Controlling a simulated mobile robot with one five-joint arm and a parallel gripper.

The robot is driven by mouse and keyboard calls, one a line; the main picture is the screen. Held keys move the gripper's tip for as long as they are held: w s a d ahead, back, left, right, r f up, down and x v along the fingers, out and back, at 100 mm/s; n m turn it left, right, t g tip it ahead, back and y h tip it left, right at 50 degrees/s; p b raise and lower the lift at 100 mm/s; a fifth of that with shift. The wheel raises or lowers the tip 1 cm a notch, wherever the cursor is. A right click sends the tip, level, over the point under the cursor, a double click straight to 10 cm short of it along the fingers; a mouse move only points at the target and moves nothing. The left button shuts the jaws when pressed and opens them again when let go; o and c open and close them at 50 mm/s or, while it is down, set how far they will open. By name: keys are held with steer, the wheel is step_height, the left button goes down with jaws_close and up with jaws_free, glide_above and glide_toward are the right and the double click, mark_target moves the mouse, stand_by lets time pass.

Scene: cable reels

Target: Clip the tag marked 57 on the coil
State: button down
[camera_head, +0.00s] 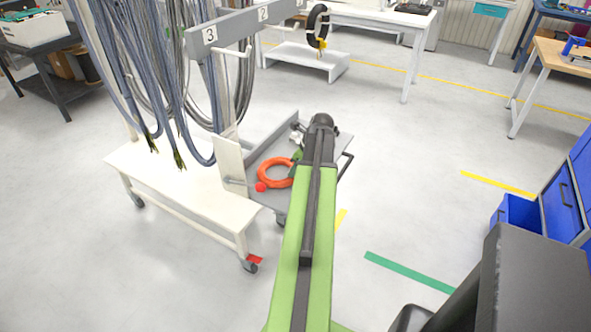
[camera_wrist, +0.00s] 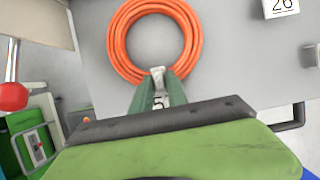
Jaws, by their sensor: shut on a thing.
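The coil (camera_wrist: 116,42) is an orange ring lying flat on a grey cart top; it also shows in the head view (camera_head: 263,168). My gripper (camera_wrist: 159,82) is at the near edge of the coil in the wrist view, with its green fingers shut on a small white tag (camera_wrist: 161,101). A "5" shows on the tag; the rest of its number is hidden. The tag's pale upper end (camera_wrist: 157,72) overlaps the coil's near edge in the picture. I cannot tell whether it is around the coil or only above it. In the head view my arm partly covers the gripper.
A white tag marked 26 (camera_wrist: 282,8) lies on the grey cart top (camera_wrist: 240,60). A red ball knob (camera_wrist: 12,97) is at the left, also in the head view (camera_head: 261,187). A white rack cart (camera_head: 150,172) with hanging cables stands left. Open floor lies right.

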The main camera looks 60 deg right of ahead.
steer(key=shift+f, duration=0.2)
steer(key=shift+f+b, duration=0.1)
steer(key=shift+b, duration=0.25)
steer(key=shift+s+a+f, duration=0.15)
steer(key=shift+s+a+b, duration=0.1)
steer(key=shift+b, duration=0.25)
steer(key=c, duration=1.5)
jaws_free()
steer(key=shift+f, duration=0.1)
steer(key=shift+o, duration=0.2)
steer(key=shift+a, duration=0.1)
steer(key=shift+w+d+r+p, duration=0.15)
steer(key=shift+r+p, duration=0.25)
steer(key=shift+p, duration=0.1)
steer(key=shift+w+d+r+p, duration=0.1)
steer(key=shift+d+r+p, duration=0.05)
steer(key=shift+r+p, duration=0.3)
step_height(320, 180, up, 5)
steer(key=p, duration=0.5)
steer(key=shift+r, duration=0.15)
